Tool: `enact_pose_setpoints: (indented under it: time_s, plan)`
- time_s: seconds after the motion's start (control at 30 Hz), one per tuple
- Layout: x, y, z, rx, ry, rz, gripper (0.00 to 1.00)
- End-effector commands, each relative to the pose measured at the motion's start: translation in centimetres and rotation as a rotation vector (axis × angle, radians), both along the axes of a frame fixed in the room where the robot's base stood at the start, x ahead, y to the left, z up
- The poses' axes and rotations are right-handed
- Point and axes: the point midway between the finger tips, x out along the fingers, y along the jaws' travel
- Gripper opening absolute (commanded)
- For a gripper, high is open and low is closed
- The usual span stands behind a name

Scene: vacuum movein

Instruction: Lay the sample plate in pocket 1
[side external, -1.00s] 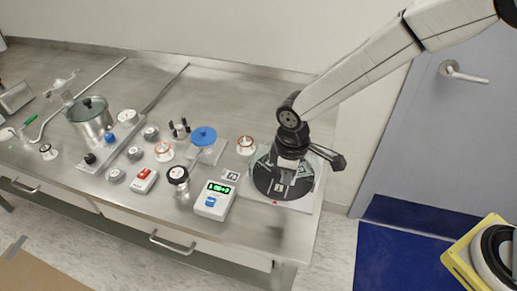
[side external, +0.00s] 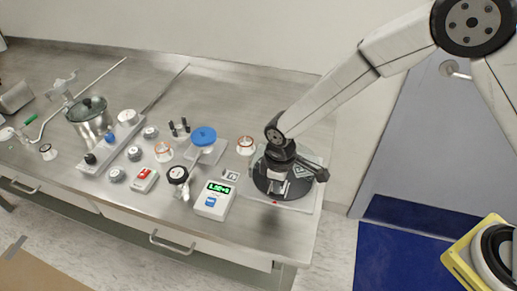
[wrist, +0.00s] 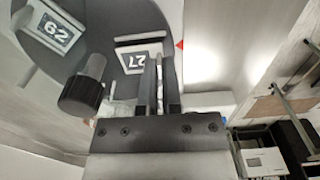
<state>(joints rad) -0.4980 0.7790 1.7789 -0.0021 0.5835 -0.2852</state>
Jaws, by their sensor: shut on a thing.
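My gripper (side external: 284,184) is low over a dark round turntable (side external: 264,190) on a pale base at the bench's right end. In the wrist view, my gripper (wrist: 159,62) has its two fingers close together on a thin piece, which I take to be the sample plate (wrist: 159,72). Only a narrow edge of it shows; the fingers hide the rest. I cannot make out pocket 1 or whether the plate touches the turntable.
A black knob (wrist: 81,92) stands close left of the fingers. A controller with a green display (side external: 214,199) and a metal valve with a round dial (side external: 178,175) stand left of the turntable. A blue-topped part (side external: 203,137) and several small fittings lie farther left. The bench ends to the right.

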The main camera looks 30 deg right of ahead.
Motion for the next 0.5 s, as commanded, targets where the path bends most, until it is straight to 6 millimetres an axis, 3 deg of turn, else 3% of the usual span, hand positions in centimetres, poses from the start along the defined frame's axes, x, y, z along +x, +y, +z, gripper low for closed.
enact_pose_setpoints:
  time_s: [0.5]
  plan:
    - [0.01,0.01,-0.71,0.001,-0.001,0.000,0.00]
